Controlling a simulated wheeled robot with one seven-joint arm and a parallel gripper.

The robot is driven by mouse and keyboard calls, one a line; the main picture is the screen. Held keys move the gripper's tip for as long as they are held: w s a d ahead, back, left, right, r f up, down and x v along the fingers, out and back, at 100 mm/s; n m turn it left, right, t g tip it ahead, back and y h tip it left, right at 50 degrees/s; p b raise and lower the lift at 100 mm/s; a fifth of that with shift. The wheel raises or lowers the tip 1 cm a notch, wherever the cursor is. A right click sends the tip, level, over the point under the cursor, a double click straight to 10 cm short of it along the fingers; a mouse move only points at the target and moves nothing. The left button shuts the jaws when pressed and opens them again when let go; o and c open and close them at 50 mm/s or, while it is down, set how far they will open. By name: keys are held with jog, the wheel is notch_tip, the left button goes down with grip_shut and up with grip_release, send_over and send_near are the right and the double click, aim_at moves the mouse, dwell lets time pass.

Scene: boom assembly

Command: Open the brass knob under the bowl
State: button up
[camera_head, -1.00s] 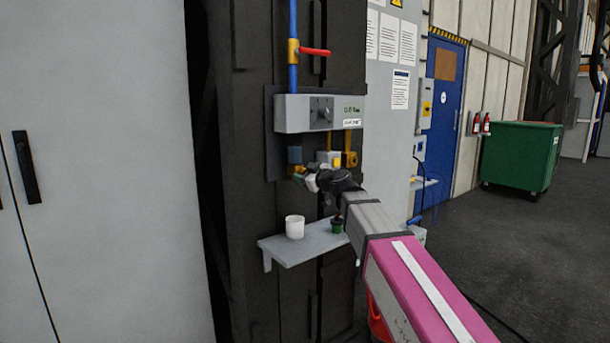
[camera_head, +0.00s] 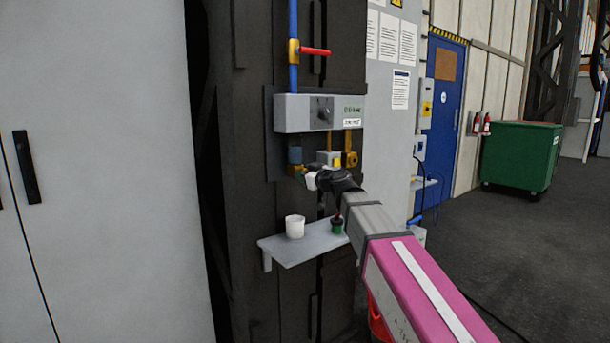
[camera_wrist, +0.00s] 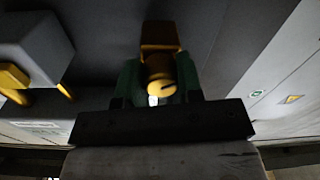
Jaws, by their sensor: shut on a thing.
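A small blue-grey bowl (camera_head: 295,155) is mounted under the wall unit in the head view. A brass fitting (camera_head: 297,170) sits just below it. My gripper (camera_head: 310,180) reaches in from the right, close to this fitting. In the wrist view, a yellow-brass knob (camera_wrist: 160,75) lies between the green fingers of my gripper (camera_wrist: 160,90), which are shut on it. The fingers hide the sides of the knob. How far it is turned cannot be told.
A grey control box (camera_head: 318,113) is above, with a blue pipe and red-handled valve (camera_head: 314,52) higher up. Yellow fittings (camera_head: 351,160) are to the right. Below, a grey shelf (camera_head: 300,250) holds a white cup (camera_head: 295,227) and a small green item (camera_head: 337,225).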

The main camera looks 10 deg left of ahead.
jog(key=m, duration=1.1)
jog(key=shift+s, duration=0.1)
jog(key=m, duration=0.7)
jog(key=shift+a+m+t, duration=0.1)
jog(key=shift+m+t, duration=0.2)
jog(key=m, duration=0.3)
jog(key=shift+m, duration=0.4)
jog(key=m, duration=0.4)
jog(key=shift+r, duration=0.1)
jog(key=shift+m, duration=1.8)
jog(key=shift+m+h, duration=0.3)
